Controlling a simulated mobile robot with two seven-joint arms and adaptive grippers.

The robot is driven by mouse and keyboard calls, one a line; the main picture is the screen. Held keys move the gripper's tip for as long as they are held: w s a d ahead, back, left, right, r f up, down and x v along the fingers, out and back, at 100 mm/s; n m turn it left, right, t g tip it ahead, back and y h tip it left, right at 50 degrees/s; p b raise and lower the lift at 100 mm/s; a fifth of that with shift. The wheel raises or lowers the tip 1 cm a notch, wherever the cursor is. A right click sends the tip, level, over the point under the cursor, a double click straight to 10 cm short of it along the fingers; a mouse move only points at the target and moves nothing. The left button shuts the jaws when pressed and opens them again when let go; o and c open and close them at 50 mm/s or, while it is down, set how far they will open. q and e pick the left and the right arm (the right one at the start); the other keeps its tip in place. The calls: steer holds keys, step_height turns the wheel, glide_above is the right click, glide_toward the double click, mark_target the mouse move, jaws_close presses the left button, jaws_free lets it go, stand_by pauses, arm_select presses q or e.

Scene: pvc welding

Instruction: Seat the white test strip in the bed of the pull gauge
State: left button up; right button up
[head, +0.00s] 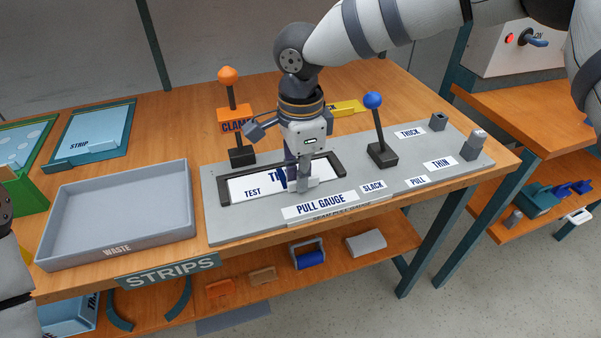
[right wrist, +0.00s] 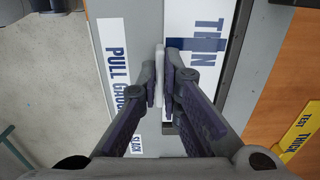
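The white test strip (head: 250,186), printed TEST and THIN, lies in the dark-framed bed (head: 224,193) of the pull gauge (head: 230,229). It looks flat there; whether it touches the bed floor all along I cannot tell. My right gripper (head: 303,186) points down over the strip, by the bed's front edge. In the right wrist view its fingers (right wrist: 163,88) are closed on a narrow pale upright piece that looks like the strip's grip tab (right wrist: 159,60). The fingers hide part of the strip's printing. My left gripper is not in view.
An orange-knobbed CLAMP lever (head: 230,95) stands behind the bed and a blue-knobbed lever (head: 375,120) to its right. A yellow strip (head: 345,108) lies behind the gauge.

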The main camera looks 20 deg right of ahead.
steer(key=o, duration=0.5)
steer(key=shift+s+r+p, duration=0.3)
steer(key=shift+r, duration=0.65)
steer(key=shift+s+r+p, duration=0.25)
steer(key=shift+r+p, duration=0.05)
steer(key=shift+r, duration=0.65)
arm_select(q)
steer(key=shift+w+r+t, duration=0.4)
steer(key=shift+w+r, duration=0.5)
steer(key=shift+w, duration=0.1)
arm_select(e)
steer(key=s+r, duration=0.2)
steer(key=s, duration=0.6)
steer(key=shift+d+r, duration=0.15)
steer(key=shift+r, duration=0.2)
